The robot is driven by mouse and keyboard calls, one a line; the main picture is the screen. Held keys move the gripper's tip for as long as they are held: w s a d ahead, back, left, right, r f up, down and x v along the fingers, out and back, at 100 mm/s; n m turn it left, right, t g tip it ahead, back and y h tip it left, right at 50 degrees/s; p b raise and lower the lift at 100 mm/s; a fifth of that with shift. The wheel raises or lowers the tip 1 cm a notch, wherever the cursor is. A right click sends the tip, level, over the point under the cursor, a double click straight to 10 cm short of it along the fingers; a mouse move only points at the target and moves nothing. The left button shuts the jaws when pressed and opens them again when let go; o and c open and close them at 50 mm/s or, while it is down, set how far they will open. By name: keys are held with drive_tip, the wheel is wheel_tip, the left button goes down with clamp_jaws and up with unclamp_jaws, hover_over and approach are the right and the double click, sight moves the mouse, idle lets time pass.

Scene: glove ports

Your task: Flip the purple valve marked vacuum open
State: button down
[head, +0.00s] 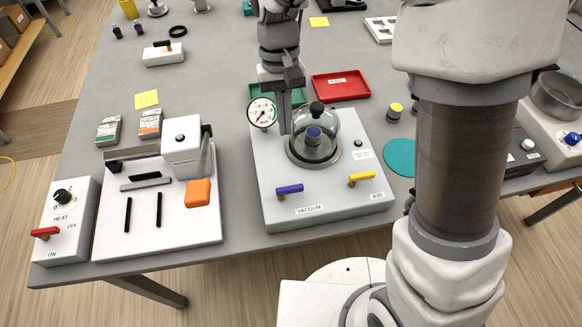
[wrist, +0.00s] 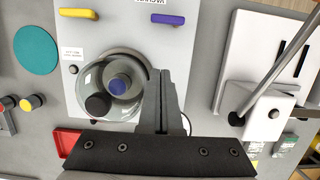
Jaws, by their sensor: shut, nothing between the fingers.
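The purple valve (head: 289,189) is a short bar lying roughly crosswise near the front left of a white vacuum unit (head: 330,203). The label VACUUM (head: 309,209) sits just in front of it. The valve also shows at the top of the wrist view (wrist: 168,19). A yellow valve (head: 361,179) marked AIR is to its right. My gripper (head: 285,131) is shut and empty, pointing down behind the purple valve and apart from it, between the gauge and the glass dome. Its closed fingers also show in the wrist view (wrist: 164,72).
A glass dome (head: 325,126) with a black knob stands on the unit, and a round gauge (head: 262,112) is at its left rear. A white sealer-like device (head: 183,153) and a HEAT box (head: 68,215) with a red lever stand to the left. A red tray (head: 341,86) lies behind.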

sight(290, 192)
drive_tip(key=x, duration=0.9)
drive_tip(key=shift+s, duration=0.1)
drive_tip(key=shift+s+d+p, duration=0.25)
drive_tip(key=shift+s, duration=0.7)
drive_tip(key=shift+s+d+p, duration=0.25)
drive_tip(key=shift+s+d, duration=0.05)
drive_tip(key=shift+s, duration=0.65)
